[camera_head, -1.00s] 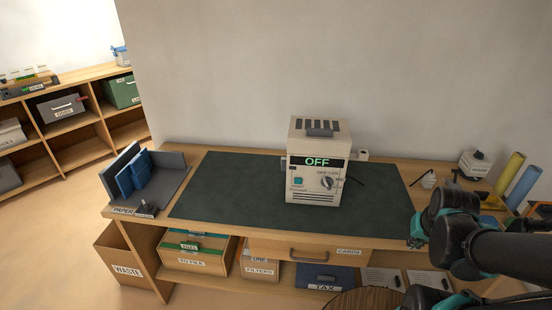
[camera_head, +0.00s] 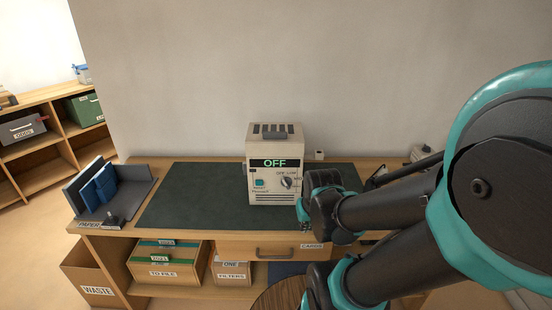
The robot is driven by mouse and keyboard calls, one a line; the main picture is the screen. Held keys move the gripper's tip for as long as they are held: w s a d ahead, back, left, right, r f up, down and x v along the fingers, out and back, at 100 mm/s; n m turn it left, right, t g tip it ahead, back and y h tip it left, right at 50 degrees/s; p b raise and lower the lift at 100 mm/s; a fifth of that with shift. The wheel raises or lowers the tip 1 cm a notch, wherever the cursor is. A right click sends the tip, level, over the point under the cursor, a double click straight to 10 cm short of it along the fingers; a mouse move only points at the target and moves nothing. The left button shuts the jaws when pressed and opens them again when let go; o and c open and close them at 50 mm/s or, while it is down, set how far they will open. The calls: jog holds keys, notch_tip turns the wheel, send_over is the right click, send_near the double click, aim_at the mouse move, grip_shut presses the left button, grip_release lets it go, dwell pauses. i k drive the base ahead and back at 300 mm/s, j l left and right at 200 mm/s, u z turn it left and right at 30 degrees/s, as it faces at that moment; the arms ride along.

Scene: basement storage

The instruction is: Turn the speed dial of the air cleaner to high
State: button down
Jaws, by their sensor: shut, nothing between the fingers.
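The air cleaner (camera_head: 275,158) is a beige box standing upright at the back of the desk, right of the mat's middle. Its green display (camera_head: 274,163) reads OFF. The round speed dial (camera_head: 287,182) is on the right of its front, with small markings around it that I cannot read clearly. A teal reset button (camera_head: 259,183) is on the left of the front. The end of my arm (camera_head: 323,207) hangs over the mat just right of the cleaner and below the dial, apart from the dial in the picture. I cannot make out my gripper's fingers.
The dark desk mat (camera_head: 195,200) is bare left of the cleaner. A grey paper holder (camera_head: 130,190) with blue folders stands at the left end. A drawer (camera_head: 275,252) labelled CARDS and a file box (camera_head: 165,265) are below.

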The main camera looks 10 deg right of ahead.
aim_at(286, 182)
jog(key=k+l+z, duration=0.1)
jog(key=k+l, duration=0.35)
jog(key=k, duration=0.2)
jog(key=k+l+z, duration=0.15)
jog(key=k+l, duration=0.35)
jog(key=k, duration=0.1)
